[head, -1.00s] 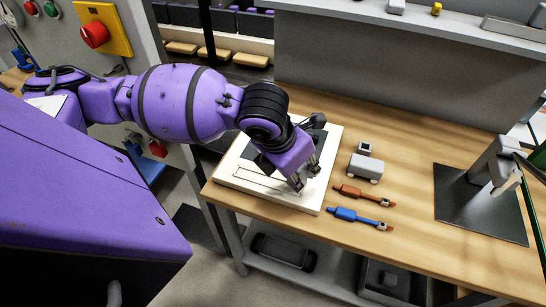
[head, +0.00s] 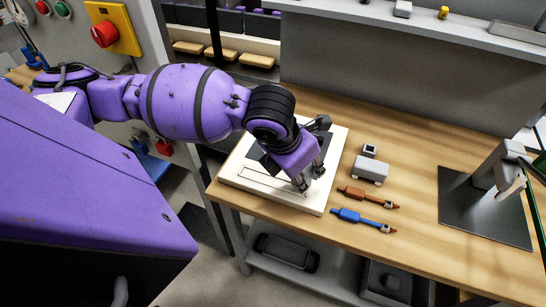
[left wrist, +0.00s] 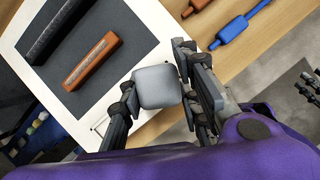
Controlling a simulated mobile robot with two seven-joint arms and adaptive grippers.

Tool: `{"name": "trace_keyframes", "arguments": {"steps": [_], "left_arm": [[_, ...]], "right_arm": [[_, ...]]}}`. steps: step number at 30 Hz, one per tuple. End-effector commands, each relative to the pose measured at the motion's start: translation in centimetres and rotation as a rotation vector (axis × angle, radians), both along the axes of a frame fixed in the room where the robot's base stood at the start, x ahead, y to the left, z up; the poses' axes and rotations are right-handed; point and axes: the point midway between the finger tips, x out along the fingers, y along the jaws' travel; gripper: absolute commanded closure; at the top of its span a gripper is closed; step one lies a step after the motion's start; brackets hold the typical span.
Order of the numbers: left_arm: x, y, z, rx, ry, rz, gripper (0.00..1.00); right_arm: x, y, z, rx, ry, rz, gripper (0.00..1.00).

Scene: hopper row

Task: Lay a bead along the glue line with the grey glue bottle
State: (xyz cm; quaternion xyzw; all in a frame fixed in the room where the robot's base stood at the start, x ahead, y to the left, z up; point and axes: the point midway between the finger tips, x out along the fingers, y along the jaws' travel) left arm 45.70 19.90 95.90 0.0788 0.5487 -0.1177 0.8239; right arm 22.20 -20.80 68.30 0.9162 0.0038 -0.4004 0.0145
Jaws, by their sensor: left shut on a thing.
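My left gripper (head: 308,180) is over the near right part of a white board (head: 316,208) on the bench. In the left wrist view the left gripper (left wrist: 163,92) is shut on a pale grey block-shaped body, the grey glue bottle (left wrist: 155,84). Its nozzle is hidden, so I cannot tell whether it touches the board. A thin outlined strip, seemingly the glue line (head: 262,181), runs along the board's near side, and its right end is behind the gripper. The board also shows in the left wrist view (left wrist: 150,18). My right gripper is in neither view.
A dark pad on the board (left wrist: 125,22) bears an orange-brown bar (left wrist: 92,61) and a black bar (left wrist: 63,28). Right of the board lie a grey block (head: 370,169), an orange tool (head: 368,197) and a blue tool (head: 362,219). A grey stand (head: 490,170) is farther right.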

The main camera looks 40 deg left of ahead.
Motion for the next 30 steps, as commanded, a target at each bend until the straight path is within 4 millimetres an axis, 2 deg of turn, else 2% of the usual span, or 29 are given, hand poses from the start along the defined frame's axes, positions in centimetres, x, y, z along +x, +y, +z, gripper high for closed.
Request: {"name": "trace_keyframes", "arguments": {"steps": [13, 26, 30], "left_arm": [[-1.0, 3.9, 0.1, 0.004, 0.003, 0.003, 0.99], [-1.1, 4.5, -0.1, 0.002, 0.004, 0.001, 0.99], [-1.3, 5.5, 0.1, 0.005, 0.003, 0.004, 0.99]], "right_arm": [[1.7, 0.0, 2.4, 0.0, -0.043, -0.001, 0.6], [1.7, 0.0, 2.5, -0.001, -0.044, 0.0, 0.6], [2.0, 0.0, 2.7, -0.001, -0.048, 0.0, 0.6]]}}
